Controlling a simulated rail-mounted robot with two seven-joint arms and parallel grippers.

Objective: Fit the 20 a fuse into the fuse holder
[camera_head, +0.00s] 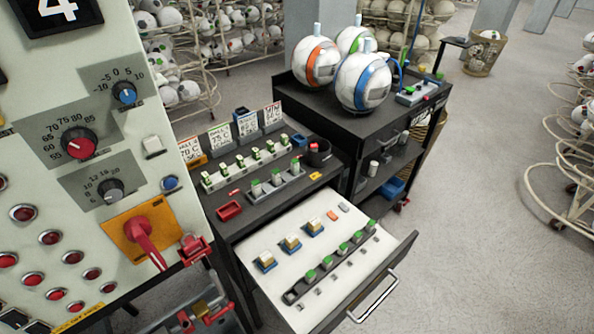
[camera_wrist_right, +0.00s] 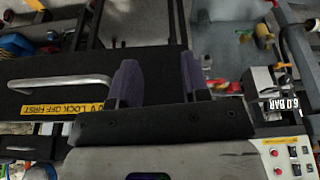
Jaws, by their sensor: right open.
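In the head view, the pulled-out white drawer (camera_head: 385,243) holds a dark strip of green-topped cylinders (camera_head: 342,251), which look like fuses. Blue-based blocks with pale yellow tops (camera_head: 291,244) stand behind them. My right gripper (camera_wrist_right: 157,82) is open and empty in the right wrist view. My left gripper is out of view.
A control panel (camera_head: 130,180) with knobs, red buttons and a red lever (camera_head: 145,240) stands at left. Large balls (camera_head: 363,82) sit on a black cart. The right wrist view shows a handle (camera_wrist_right: 60,84) and a yellow lock-off label (camera_wrist_right: 62,108).

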